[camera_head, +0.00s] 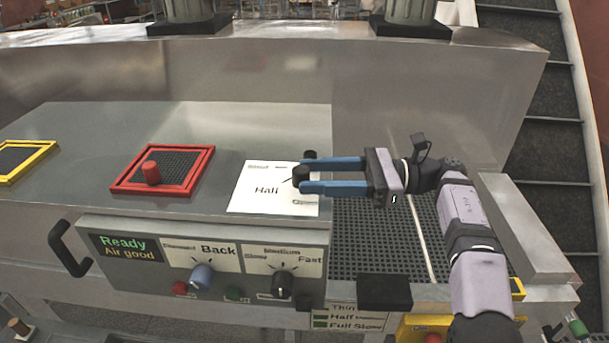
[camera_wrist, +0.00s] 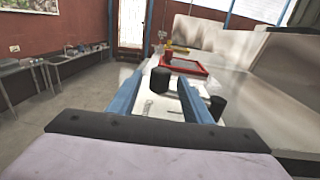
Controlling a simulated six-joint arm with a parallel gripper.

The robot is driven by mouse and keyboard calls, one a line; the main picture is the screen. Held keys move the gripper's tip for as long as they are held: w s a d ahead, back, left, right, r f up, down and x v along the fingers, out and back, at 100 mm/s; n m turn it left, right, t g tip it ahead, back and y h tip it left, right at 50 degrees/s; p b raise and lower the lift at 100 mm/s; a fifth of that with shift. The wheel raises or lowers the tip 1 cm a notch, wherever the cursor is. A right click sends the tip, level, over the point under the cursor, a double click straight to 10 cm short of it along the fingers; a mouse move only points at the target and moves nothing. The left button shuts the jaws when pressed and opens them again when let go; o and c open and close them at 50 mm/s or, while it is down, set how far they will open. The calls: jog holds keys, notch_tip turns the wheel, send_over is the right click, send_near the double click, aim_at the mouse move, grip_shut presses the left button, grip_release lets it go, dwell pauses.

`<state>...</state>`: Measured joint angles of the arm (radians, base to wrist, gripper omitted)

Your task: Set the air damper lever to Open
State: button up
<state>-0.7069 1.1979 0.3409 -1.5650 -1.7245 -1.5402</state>
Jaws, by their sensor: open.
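The white damper plate (camera_head: 262,200) lies on the grey top, with "Half" in large print, a smaller word at its far edge and one like "Open" at its near right corner. A black upright knob (camera_head: 300,174), seemingly the lever's handle, stands at the plate's right side. My gripper (camera_head: 302,176) is open, with its blue fingers on either side of this knob; contact cannot be told. In the wrist view the knob (camera_wrist: 160,80) shows between the fingertips. A second black post (camera_wrist: 217,106) stands outside the right finger. The lever's arm is mostly hidden.
A red-framed grate (camera_head: 185,162) with a red knob lies left of the plate. A control panel (camera_head: 210,262) with dials is below the front edge. A black perforated grid (camera_head: 375,240) lies under my gripper and arm. A metal wall (camera_head: 420,90) rises behind.

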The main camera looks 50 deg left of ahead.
jog(key=v, duration=0.1)
jog(key=p+v, duration=0.2)
jog(key=shift+r, duration=0.25)
jog(key=shift+w+d+f+p, duration=0.2)
jog(key=shift+w+d+p, duration=0.2)
jog(key=shift+d+p, duration=0.1)
jog(key=shift+c, duration=0.7)
